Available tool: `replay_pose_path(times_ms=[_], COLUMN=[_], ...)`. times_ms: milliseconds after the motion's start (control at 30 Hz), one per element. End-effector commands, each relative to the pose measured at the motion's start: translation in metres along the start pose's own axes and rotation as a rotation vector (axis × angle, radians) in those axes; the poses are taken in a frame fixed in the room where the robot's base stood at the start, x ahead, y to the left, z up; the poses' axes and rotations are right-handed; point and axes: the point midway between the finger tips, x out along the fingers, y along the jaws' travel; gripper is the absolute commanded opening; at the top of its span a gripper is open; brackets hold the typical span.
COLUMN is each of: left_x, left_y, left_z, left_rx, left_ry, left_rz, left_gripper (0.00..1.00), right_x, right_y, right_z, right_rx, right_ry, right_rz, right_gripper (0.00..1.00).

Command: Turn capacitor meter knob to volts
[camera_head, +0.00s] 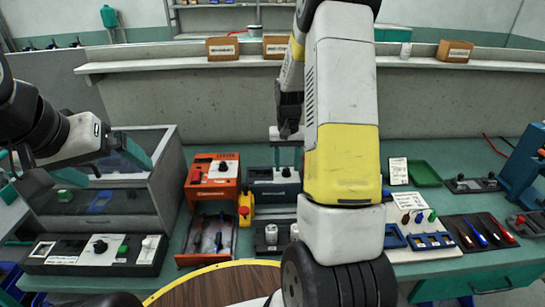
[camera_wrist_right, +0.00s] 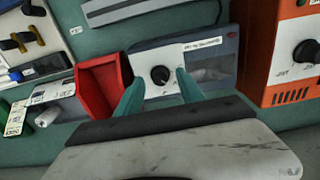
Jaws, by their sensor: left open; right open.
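The capacitor meter is a grey-and-blue box (camera_head: 262,188) at the back middle of the bench. In the right wrist view its pale front panel (camera_wrist_right: 143,60) carries a round black knob (camera_wrist_right: 160,75) with a light pointer mark. The panel writing is too small to read. My right gripper (camera_wrist_right: 161,82) is open, with one teal finger on each side of the knob in that view. I cannot tell whether the fingers touch it. In the head view my right gripper (camera_head: 289,158) is just above and behind the meter. My left gripper (camera_head: 104,166) is open and empty at the left, in front of the clear-sided cabinet.
An orange box with a black knob (camera_head: 222,167) stands left of the meter. A yellow block with a red button (camera_head: 245,206) is near it. A red bin (camera_wrist_right: 100,82) is beside the meter in the right wrist view. The clear-sided cabinet (camera_head: 168,185) is at the left.

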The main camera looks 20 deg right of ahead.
Motion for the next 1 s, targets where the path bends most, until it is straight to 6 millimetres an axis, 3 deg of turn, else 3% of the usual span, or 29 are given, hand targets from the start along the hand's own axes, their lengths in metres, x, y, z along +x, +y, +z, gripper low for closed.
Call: replay_pose_path(times_ms=[200,333,867,1000], left_x=[0.0,0.0,0.0,0.0], left_y=[0.0,0.0,0.0,0.0], left_z=[0.0,0.0,0.0,0.0], left_rx=[0.0,0.0,0.0,0.0], left_ry=[0.0,0.0,0.0,0.0], left_rz=[0.0,0.0,0.0,0.0], left_gripper=[1.0,1.0,1.0,1.0], right_x=[-0.04,-0.055,-0.063,-0.078], right_y=[0.0,0.0,0.0,-0.004], right_z=[-0.001,-0.001,0.0,0.006], right_rx=[0.0,0.001,0.0,-0.009], right_ry=[0.005,0.003,0.001,0.024], right_rz=[-0.001,0.0,0.0,-0.014], right_gripper=[0.45,0.45,0.45,0.45])
